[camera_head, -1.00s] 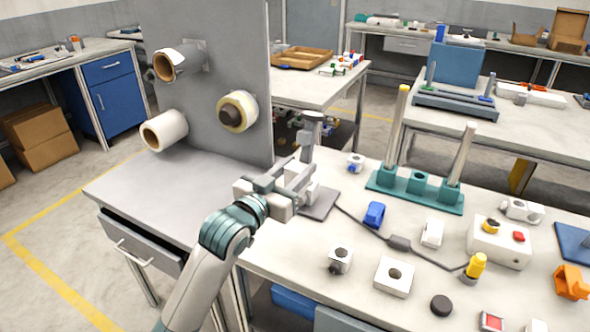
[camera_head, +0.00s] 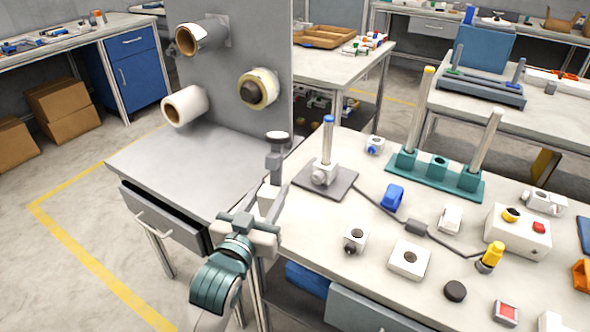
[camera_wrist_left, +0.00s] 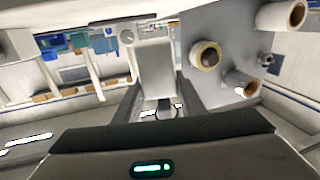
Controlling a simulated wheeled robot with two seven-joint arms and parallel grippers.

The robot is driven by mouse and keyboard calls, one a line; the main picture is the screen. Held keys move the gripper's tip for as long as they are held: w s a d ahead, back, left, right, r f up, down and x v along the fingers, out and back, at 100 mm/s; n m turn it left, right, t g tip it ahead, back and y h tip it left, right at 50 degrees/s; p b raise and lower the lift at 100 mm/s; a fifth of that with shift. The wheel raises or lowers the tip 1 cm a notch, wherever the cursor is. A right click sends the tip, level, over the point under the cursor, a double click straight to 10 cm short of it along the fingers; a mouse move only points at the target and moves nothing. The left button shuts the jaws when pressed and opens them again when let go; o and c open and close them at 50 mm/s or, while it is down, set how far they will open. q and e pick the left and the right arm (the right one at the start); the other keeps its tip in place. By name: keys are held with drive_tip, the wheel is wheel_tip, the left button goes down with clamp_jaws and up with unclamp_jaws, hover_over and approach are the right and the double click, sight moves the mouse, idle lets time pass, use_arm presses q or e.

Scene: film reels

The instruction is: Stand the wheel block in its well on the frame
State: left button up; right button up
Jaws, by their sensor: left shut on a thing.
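My left gripper (camera_head: 269,197) is shut on a narrow grey piece with a pale rounded top (camera_head: 276,150), which I take for the wheel block. It is held upright beside the near left edge of the bench, left of the grey plate and well short of the frame. The teal frame (camera_head: 466,182) stands toward the back of the bench with a yellow-tipped post and a plain pale post. An open well (camera_head: 438,163) sits between them. In the left wrist view, a grey shape (camera_wrist_left: 163,106) lies ahead of the gripper body; its details are unclear. My right gripper is out of view.
A blue-tipped post (camera_head: 328,140) stands in a white block on the grey plate (camera_head: 342,186). A cable runs from there past a blue clip (camera_head: 392,197). White blocks and a button box (camera_head: 518,232) lie in front of the frame. A reel panel (camera_head: 222,90) stands at left.

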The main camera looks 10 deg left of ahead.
use_arm(q)
drive_tip(key=shift+s+a+f+n+y, duration=0.25)
drive_tip(key=shift+s+a+y, duration=0.1)
drive_tip(key=shift+s+a, duration=0.35)
drive_tip(key=shift+s+a+f+n+y, duration=0.15)
drive_tip(key=shift+s+a+f+y, duration=0.2)
drive_tip(key=shift+s+a, duration=0.3)
drive_tip(key=shift+s+a+f+n+y, duration=0.2)
drive_tip(key=shift+s+a+y, duration=0.3)
drive_tip(key=shift+s, duration=0.3)
